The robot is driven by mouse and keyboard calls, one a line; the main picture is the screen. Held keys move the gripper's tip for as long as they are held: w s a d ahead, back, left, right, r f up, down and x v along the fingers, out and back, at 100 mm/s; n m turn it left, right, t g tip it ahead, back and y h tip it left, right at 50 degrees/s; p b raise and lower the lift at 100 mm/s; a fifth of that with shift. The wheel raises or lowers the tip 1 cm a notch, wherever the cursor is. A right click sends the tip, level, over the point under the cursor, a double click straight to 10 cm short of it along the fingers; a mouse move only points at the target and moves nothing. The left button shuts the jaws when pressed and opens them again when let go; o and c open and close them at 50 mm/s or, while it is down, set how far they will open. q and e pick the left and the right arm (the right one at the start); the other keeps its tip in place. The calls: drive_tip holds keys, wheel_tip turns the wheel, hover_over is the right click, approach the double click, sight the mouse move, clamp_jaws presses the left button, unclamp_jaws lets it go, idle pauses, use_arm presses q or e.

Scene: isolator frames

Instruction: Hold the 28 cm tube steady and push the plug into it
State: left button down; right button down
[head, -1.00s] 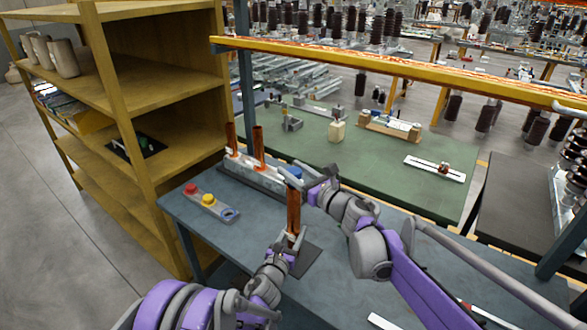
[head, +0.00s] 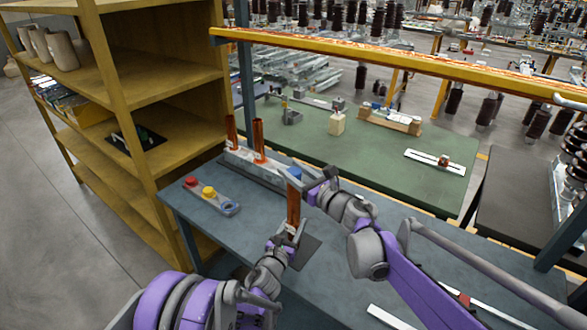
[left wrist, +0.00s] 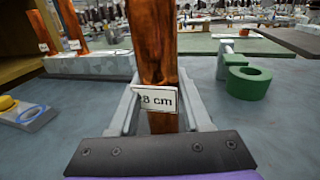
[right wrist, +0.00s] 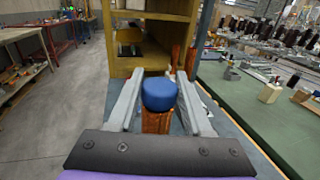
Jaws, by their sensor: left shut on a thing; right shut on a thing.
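The 28 cm tube (head: 294,205) is copper-coloured and stands upright over the grey-blue table. My left gripper (head: 287,233) is shut on the tube's lower part, with one finger on each side. The blue plug (right wrist: 159,94) is at the tube's top end. It also shows in the head view (head: 295,172). My right gripper (head: 310,187) is shut on the plug. How deep the plug sits in the tube cannot be told.
A pale rack (head: 240,160) behind holds two other copper tubes (head: 259,140). A small tray (head: 222,203) to the left holds a red plug (head: 190,182) and a yellow plug (head: 208,192). Wooden shelves (head: 150,65) stand at the left.

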drive_tip(key=shift+f, duration=0.25)
drive_tip(key=shift+c, duration=1.2)
unclamp_jaws()
drive_tip(key=v, duration=1.2)
use_arm(q)
drive_tip(key=shift+c, duration=1.4)
unclamp_jaws()
use_arm(e)
drive_tip(key=shift+r, duration=0.1)
